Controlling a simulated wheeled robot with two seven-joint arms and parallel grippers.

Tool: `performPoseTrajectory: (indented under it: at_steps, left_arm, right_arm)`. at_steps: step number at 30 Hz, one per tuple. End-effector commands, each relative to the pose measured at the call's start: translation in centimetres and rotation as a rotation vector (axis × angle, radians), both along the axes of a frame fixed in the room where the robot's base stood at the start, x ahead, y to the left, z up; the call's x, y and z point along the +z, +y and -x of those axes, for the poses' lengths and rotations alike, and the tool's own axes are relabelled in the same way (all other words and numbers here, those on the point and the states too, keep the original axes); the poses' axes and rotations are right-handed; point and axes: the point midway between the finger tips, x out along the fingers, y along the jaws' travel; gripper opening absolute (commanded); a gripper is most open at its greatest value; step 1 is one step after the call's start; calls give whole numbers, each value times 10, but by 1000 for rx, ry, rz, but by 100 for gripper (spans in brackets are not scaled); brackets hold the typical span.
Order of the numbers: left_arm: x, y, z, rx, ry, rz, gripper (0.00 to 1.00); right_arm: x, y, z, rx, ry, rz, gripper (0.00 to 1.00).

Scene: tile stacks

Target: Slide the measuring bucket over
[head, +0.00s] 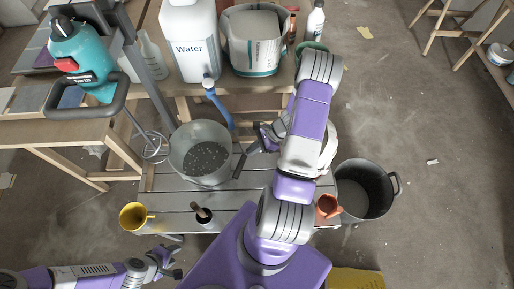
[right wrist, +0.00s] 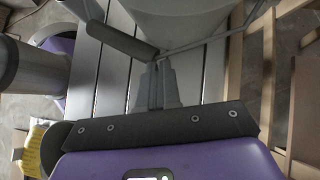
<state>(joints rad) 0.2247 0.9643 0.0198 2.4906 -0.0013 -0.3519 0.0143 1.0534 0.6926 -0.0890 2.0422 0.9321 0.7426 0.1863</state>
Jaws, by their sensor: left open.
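The measuring bucket (head: 184,164) is pale grey and translucent, with a dark speckled mix inside. It stands upright on the low slatted bench in the head view, and its wall (right wrist: 185,22) fills the top of the right wrist view. Its wire handle with a black grip (right wrist: 118,42) lies out to the side. My right gripper (right wrist: 159,64) has its fingers nearly together at the wire beside the grip and looks shut on it. In the head view my right gripper (head: 256,137) is just right of the bucket, partly hidden by my arm. My left gripper (head: 170,263) is open and empty, low in front of the bench.
A whisk (head: 152,148) hangs left of the bucket. A water container (head: 189,45) stands behind.

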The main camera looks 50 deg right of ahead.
Motion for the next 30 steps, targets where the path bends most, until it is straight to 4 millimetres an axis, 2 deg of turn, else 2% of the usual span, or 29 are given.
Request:
performPoseTrajectory:
  at_steps: [1,6,9,13,18,30]
  left_arm:
    - [-3,0,0,0,0,0,43]
    - [-16,0,0,0,0,0,43]
    - [-26,0,0,0,0,0,43]
    - [-35,0,0,0,0,0,43]
    - [-37,0,0,0,0,0,43]
    - [-35,0,0,0,0,0,43]
  right_arm:
    - [1,20,-13,17,-10,-17,0]
    - [-1,63,-43,20,-12,-16,0]
    - [-2,85,-59,19,-10,-16,0]
    - [-2,105,-73,17,-9,-13,0]
    - [0,114,-80,13,-6,-13,0]
    - [3,112,-79,11,-6,-10,0]
